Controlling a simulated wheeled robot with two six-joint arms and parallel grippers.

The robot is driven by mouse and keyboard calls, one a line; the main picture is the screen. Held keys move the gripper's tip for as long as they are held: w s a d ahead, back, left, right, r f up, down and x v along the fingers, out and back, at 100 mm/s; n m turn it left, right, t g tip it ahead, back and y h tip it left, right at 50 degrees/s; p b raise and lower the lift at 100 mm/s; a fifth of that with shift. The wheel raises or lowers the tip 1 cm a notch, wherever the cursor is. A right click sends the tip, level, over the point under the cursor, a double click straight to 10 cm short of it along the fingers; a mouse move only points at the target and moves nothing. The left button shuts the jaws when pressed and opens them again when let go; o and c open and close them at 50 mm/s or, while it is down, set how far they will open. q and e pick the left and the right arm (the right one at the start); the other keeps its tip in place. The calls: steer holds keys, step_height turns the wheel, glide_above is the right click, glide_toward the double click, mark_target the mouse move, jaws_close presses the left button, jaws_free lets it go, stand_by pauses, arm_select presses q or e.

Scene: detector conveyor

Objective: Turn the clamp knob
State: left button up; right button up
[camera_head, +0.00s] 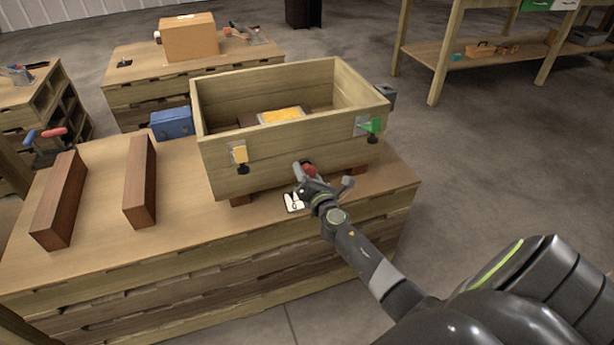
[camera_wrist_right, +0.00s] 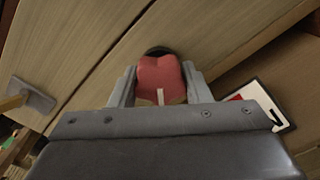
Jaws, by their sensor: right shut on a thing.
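A red clamp knob (camera_head: 310,169) sits low on the front wall of a wooden crate (camera_head: 290,150). In the right wrist view the red knob (camera_wrist_right: 160,78) lies between the two fingers, which press on its sides. My right gripper (camera_head: 306,177) is shut on it, and its arm reaches in from the lower right. In the right wrist view the gripper (camera_wrist_right: 160,92) faces the crate's plank wall. Part of the knob and its dark base are hidden by the fingers. My left gripper is not in view.
The crate's front also carries a yellow piece (camera_head: 240,154) and a green piece (camera_head: 373,126). A white marked card (camera_head: 293,202) lies by the gripper. The bench's front left is clear.

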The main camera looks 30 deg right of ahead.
steer(key=m+b, duration=0.1)
steer(key=m, duration=0.2)
steer(key=shift+f+m, duration=0.1)
steer(key=shift+m, duration=0.3)
arm_select(q)
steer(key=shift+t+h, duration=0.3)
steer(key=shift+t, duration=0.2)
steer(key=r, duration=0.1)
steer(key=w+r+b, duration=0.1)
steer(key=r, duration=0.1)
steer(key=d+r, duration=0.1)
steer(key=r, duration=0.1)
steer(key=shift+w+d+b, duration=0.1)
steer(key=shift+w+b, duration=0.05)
steer(key=shift+b, duration=0.2)
arm_select(e)
steer(key=m, duration=0.4)
steer(key=shift+m, duration=0.3)
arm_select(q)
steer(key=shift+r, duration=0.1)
arm_select(e)
steer(key=o, duration=1)
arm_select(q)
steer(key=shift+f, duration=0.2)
arm_select(e)
steer(key=v, duration=1.7)
steer(key=shift+s, duration=0.25)
